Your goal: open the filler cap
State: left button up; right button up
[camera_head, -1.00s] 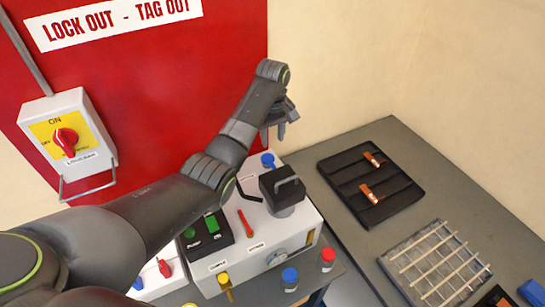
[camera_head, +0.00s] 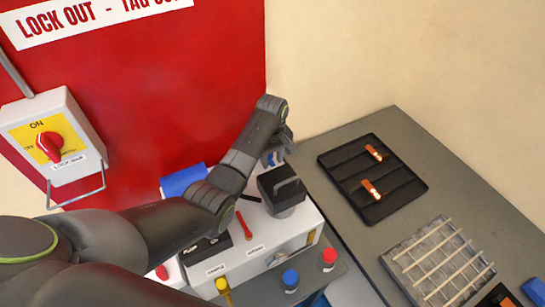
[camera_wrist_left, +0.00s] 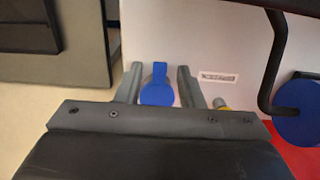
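The blue filler cap (camera_wrist_left: 158,90), with a small tab on top, sits on the pale top of the machine (camera_wrist_left: 205,40). In the left wrist view it lies between the two grey fingers of my left gripper (camera_wrist_left: 159,84), with a gap on each side. The gripper is open and holds nothing. In the head view my left gripper (camera_head: 277,155) is at the machine's far corner, and the cap (camera_head: 269,159) is mostly hidden behind the fingers. Whether the cap is loose cannot be told. My right gripper is not in view.
A black block with a handle (camera_head: 283,190) stands beside the gripper on the machine. A red lever (camera_head: 244,226) and a bent black rod (camera_wrist_left: 274,70) are close by. A black tray (camera_head: 372,178) with copper pieces and a rack (camera_head: 437,262) lie on the grey bench at right.

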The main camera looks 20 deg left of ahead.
aim_at(273, 164)
pick_arm(q)
grip_shut()
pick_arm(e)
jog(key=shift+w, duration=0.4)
pick_arm(q)
jog(key=shift+w+a+r+g+h, duration=0.2)
jog(key=shift+r+g+h, duration=0.15)
jog(key=shift+g+h, duration=0.1)
jog(key=shift+w+a+r+g+h, duration=0.15)
jog(key=shift+a+r+g+h, duration=0.05)
jog(key=shift+r+g+h, duration=0.2)
jog(key=shift+w+a+r+g+h+b, duration=0.1)
jog(key=shift+w+a+g+h+b, duration=0.15)
jog(key=shift+g+h+b, duration=0.35)
jog(key=shift+w+a+r+g+h+b, duration=0.15)
jog(key=shift+g+h+b, duration=0.2)
jog(key=shift+b, duration=0.5)
jog(key=shift+w+r+b, duration=0.1)
jog(key=shift+r+b, duration=0.15)
jog(key=shift+b, duration=0.15)
jog(key=shift+a, duration=0.1)
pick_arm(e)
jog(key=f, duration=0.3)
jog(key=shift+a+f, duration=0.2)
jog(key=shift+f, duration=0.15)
